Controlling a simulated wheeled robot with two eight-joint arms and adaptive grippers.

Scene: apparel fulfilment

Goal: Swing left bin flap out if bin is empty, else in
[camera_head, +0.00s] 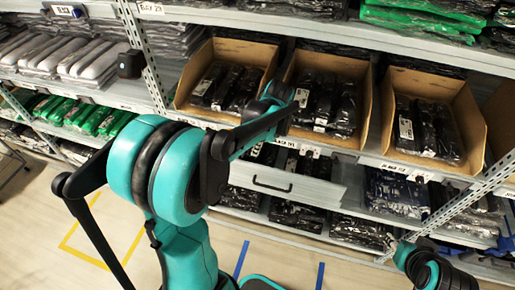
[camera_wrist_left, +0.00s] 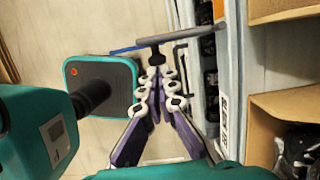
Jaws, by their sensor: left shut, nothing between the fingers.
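The left bin (camera_head: 262,54) is an open cardboard box holding several black wrapped packs (camera_head: 222,90), so it is not empty. Below the bins, a grey panel (camera_head: 320,190) with a black handle stands at the shelf front, and I take it for the flap. In the left wrist view a grey bar (camera_wrist_left: 205,32) with a black bracket lies past the fingertips. My left gripper (camera_wrist_left: 160,80) is shut and empty, close to that bar; I cannot tell whether they touch. In the head view my left arm partly covers the left bin. My right arm's end (camera_head: 430,268) shows at the lower right, its fingers unclear.
A middle bin (camera_head: 367,100) and a right bin (camera_head: 478,125) also hold black packs. A metal upright (camera_head: 142,52) stands left of the bins. Lower shelves carry more packs.

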